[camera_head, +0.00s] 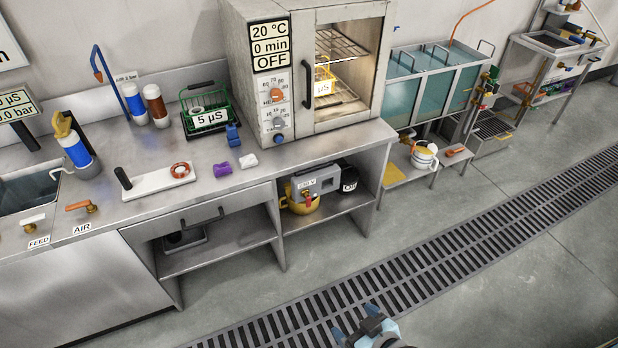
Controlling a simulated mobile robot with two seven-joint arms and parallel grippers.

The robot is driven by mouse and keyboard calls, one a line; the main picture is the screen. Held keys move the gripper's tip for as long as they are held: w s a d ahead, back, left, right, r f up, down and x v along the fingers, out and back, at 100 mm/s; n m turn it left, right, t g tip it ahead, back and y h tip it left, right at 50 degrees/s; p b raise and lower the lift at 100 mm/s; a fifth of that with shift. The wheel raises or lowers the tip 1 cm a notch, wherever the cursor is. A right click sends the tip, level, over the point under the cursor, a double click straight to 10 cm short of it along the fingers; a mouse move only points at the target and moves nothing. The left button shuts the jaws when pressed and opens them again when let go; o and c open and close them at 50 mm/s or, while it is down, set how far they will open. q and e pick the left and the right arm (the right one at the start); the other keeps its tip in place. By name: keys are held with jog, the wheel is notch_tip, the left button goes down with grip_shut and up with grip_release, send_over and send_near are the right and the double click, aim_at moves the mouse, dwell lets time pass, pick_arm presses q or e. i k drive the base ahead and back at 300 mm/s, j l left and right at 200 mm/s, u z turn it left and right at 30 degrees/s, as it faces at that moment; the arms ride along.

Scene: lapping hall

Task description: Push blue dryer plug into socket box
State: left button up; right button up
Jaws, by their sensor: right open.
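A small blue piece (233,134) stands on the steel bench just left of the dryer oven (255,88); it may be the blue dryer plug, but it is too small to be sure. A grey box (322,181) with a "230 V" label sits on the open shelf under the bench; I cannot tell whether it is the socket box. My right gripper (356,323) is open and empty at the bottom edge, over the floor grating and well away from the bench. My left gripper is not in view.
A purple piece (222,169) and a white piece (249,160) lie near the bench's front. A green basket (206,117) stands behind. A yellow pot (302,202) and a black container (348,179) are on the shelf. The floor (430,210) before the bench is clear.

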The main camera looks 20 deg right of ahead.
aim_at(322, 179)
jog(key=i+l+z, duration=0.3)
jog(key=i+l, duration=0.4)
jog(key=i, duration=0.15)
